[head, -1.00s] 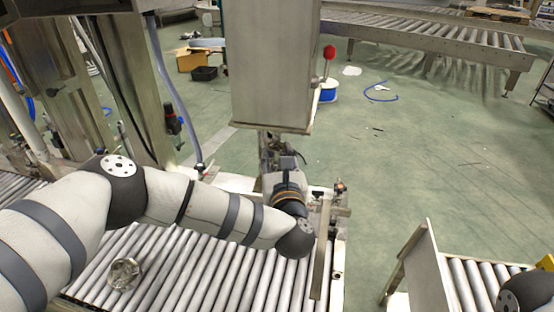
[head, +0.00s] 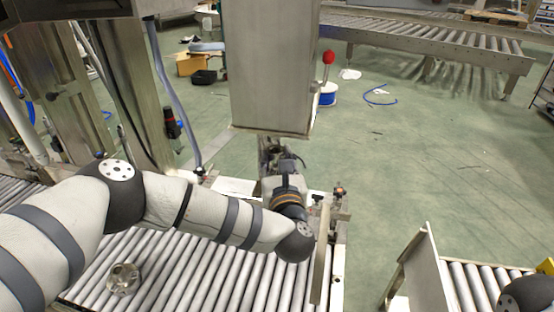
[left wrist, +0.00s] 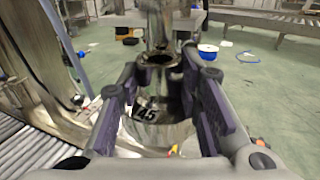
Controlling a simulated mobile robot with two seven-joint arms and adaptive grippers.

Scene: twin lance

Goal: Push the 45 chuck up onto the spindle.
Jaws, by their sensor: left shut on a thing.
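My left gripper (left wrist: 163,85) is shut on the 45 chuck (left wrist: 172,131), a shiny metal cup with a black "45" label on its side. The chuck stands upright between the purple finger pads, with a dark opening at its top. The metal spindle (left wrist: 154,28) hangs just above that opening in the left wrist view; I cannot tell whether the two touch. In the head view my left gripper (head: 283,163) is under the big steel housing (head: 270,70), and the chuck is mostly hidden there. My right gripper is out of view.
A second round metal chuck (head: 123,279) lies on the roller conveyor (head: 215,270) under my left arm. A red-knobbed lever (head: 328,58) stands beside the housing. Green floor is open to the right.

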